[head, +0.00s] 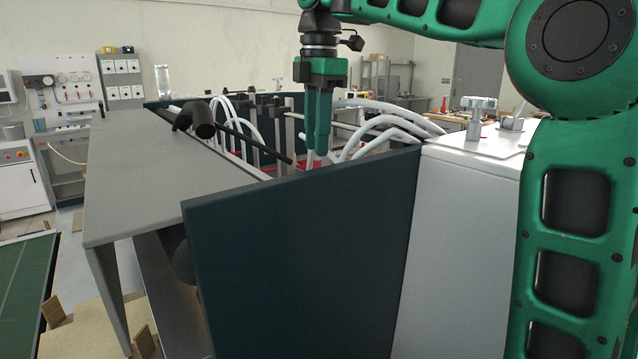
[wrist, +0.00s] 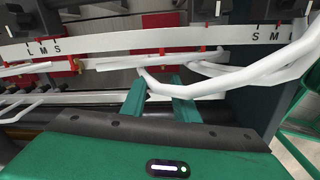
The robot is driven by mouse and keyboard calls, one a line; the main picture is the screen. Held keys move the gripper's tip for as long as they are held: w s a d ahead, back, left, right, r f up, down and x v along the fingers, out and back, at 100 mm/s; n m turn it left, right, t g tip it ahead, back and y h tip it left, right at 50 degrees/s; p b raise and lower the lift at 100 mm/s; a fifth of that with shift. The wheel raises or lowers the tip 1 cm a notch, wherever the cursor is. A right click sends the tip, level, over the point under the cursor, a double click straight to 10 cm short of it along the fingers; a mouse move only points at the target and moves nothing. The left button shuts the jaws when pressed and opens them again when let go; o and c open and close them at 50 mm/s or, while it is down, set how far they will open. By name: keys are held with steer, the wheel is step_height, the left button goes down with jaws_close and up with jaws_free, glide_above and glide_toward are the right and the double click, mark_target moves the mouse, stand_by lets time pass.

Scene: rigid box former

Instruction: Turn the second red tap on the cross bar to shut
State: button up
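The wrist view shows a pale cross bar (wrist: 110,43) marked with letters such as L M S. Small red pieces sit along it: one at left (wrist: 76,65), one near the middle (wrist: 161,51) and one right of that (wrist: 203,48). They may be the taps; I cannot tell which is the second or how each is turned. My gripper (wrist: 158,82) is open and empty, its green fingers below the bar in the picture, near a white hose (wrist: 235,82). In the head view my gripper (head: 315,152) points down into the machine, behind the dark panel.
White curved hoses (head: 385,125) crowd around the fingers. A dark panel (head: 300,250) stands in front, a grey table (head: 135,165) at left and a white cabinet (head: 465,220) at right. A dark rod (head: 250,140) runs across the machine. Red blocks (wrist: 160,20) lie beyond the bar.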

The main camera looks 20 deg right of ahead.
steer(key=shift+w+d+f+n+g, duration=0.15)
steer(key=shift+d+f+n, duration=0.25)
steer(key=shift+f, duration=1.35)
steer(key=shift+w+d+f+n+g, duration=0.1)
steer(key=shift+w+d+f+n, duration=0.2)
steer(key=shift+f, duration=1.45)
steer(key=shift+w+d+f+n+g, duration=0.1)
steer(key=shift+d+f+n, duration=0.35)
steer(key=shift+f, duration=1.3)
jaws_close()
